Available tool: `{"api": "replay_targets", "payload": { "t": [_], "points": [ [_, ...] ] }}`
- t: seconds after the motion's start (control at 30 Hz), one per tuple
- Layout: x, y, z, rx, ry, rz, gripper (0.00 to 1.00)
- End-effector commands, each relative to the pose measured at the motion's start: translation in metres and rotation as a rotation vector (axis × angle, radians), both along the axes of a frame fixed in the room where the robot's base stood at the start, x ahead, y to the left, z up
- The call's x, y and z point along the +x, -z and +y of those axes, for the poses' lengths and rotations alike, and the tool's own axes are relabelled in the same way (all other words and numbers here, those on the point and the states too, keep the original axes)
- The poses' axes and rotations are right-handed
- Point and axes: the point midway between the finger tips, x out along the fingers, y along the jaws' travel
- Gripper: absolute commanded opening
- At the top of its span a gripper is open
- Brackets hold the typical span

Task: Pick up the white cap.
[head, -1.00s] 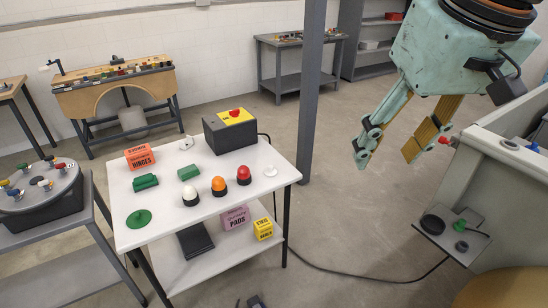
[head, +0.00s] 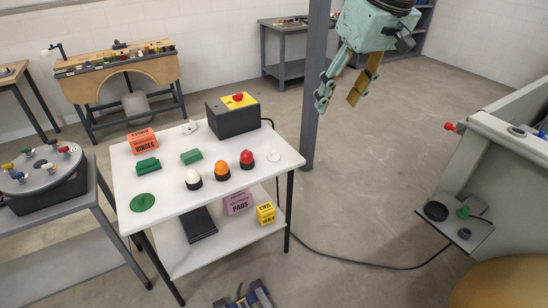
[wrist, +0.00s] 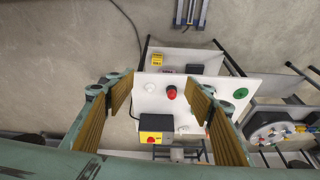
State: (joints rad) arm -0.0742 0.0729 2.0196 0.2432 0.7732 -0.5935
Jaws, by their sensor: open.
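A small low white cap (head: 273,156) sits at the right end of the white table, right of a red dome. In the wrist view the white cap (wrist: 150,88) lies between my open fingers, beside the red dome. A larger white dome (head: 193,177) on a black base stands near the table's front edge, left of an orange dome (head: 221,168) and the red dome (head: 246,158). My gripper (head: 337,102) is open and empty, high up and right of the table. In the wrist view my fingers (wrist: 160,90) hide parts of the tabletop.
The white table (head: 165,208) also carries a yellow-topped box (head: 232,118), an orange hinges box (head: 142,142), green blocks and a green disc (head: 143,202). A grey post (head: 311,100) stands behind its right end. Open floor lies right of the table.

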Motion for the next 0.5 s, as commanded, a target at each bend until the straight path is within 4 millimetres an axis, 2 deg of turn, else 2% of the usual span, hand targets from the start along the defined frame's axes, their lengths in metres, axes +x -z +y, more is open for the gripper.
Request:
{"api": "replay_targets", "payload": {
  "t": [0.03, 0.5],
  "points": [
    [0.011, 0.006, 0.004, 0.0, -0.014, 0.001, 0.49],
    [0.104, 0.059, 0.036, 0.008, -0.136, -0.009, 0.49]
  ]
}}
